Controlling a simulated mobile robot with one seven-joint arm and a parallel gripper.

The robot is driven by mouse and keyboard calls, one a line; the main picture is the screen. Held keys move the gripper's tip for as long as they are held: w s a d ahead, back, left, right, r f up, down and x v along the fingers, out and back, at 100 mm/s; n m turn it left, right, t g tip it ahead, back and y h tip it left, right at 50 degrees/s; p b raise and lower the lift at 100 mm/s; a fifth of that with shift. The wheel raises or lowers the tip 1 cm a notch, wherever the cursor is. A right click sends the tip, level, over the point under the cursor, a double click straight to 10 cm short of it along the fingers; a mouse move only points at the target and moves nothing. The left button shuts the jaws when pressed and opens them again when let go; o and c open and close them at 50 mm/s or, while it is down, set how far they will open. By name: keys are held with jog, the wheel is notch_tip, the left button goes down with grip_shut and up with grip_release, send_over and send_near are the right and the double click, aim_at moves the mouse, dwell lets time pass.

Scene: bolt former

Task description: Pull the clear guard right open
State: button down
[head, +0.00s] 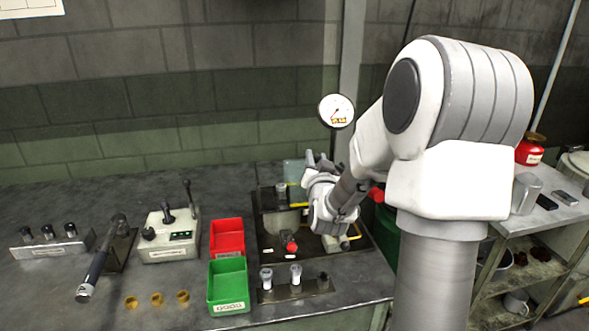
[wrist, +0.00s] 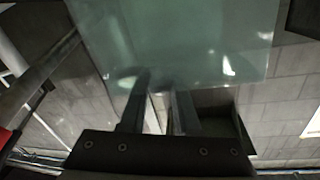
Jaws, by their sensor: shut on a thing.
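The clear guard (head: 293,171) is a pale see-through panel standing at the back of the machine on the bench, partly hidden by my gripper. In the wrist view the clear guard (wrist: 185,45) fills the upper middle as a greenish sheet. My gripper (head: 316,160) is at the guard's right side in the head view. In the wrist view my gripper (wrist: 158,108) is shut at the guard's lower edge, with a pale piece between its fingers, which looks like the guard's handle. The exact contact is hard to see.
The machine's dark base tray (head: 268,240) has a red knob (head: 291,246) in front. A red bin (head: 228,238), a green bin (head: 229,284) and a control box (head: 168,234) stand left. A round gauge (head: 336,111) is behind. A side table (head: 540,215) stands right.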

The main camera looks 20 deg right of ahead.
jog(key=d, duration=0.3)
jog(key=d+b, duration=0.1)
jog(key=shift+s+d+r, duration=0.1)
jog(key=shift+s+d, duration=0.1)
jog(key=shift+s, duration=0.2)
jog(key=c, duration=0.6)
grip_release()
jog(key=shift+d, duration=0.15)
jog(key=shift+c, duration=0.2)
jog(key=shift+s+a, duration=0.1)
jog(key=shift+a, duration=0.1)
